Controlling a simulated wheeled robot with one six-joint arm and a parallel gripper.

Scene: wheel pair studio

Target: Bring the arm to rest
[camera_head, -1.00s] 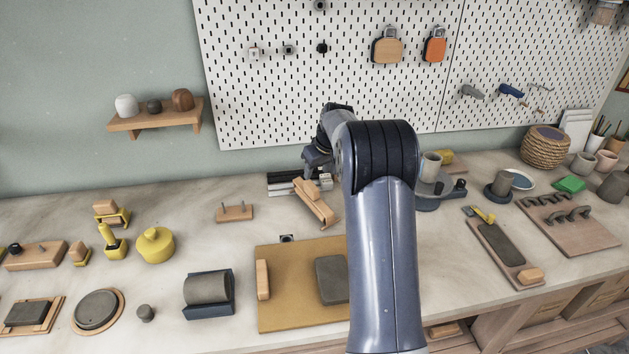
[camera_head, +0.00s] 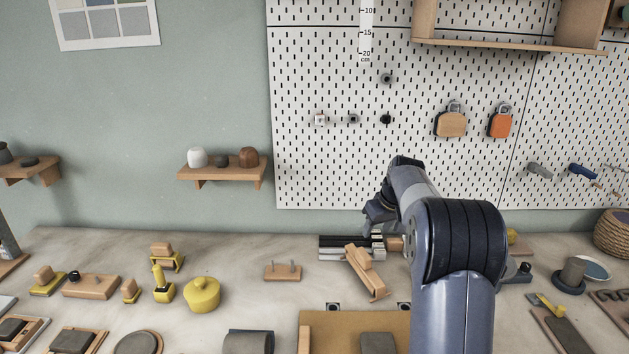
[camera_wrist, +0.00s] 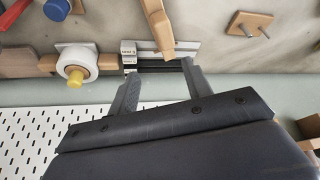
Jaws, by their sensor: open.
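My gripper (camera_wrist: 158,92) is open in the wrist view, its two dark fingers apart with nothing between them. In the head view my folded arm hides the fingertips, and the wrist shows above the back of the bench. A wooden tool (camera_head: 366,272) lies on the bench below the gripper in the head view; its end also shows in the wrist view (camera_wrist: 157,25). Dark and light metal bars (camera_head: 340,245) lie behind it, and they also show beyond the fingers in the wrist view (camera_wrist: 160,66).
A yellow pot (camera_head: 202,294) and wooden blocks stand on the left of the bench. A pegboard (camera_head: 330,165) and a small shelf (camera_head: 222,172) are on the wall. Bare bench (camera_head: 235,255) lies behind the pot. A white roll with a yellow knob (camera_wrist: 77,67) is beside the gripper.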

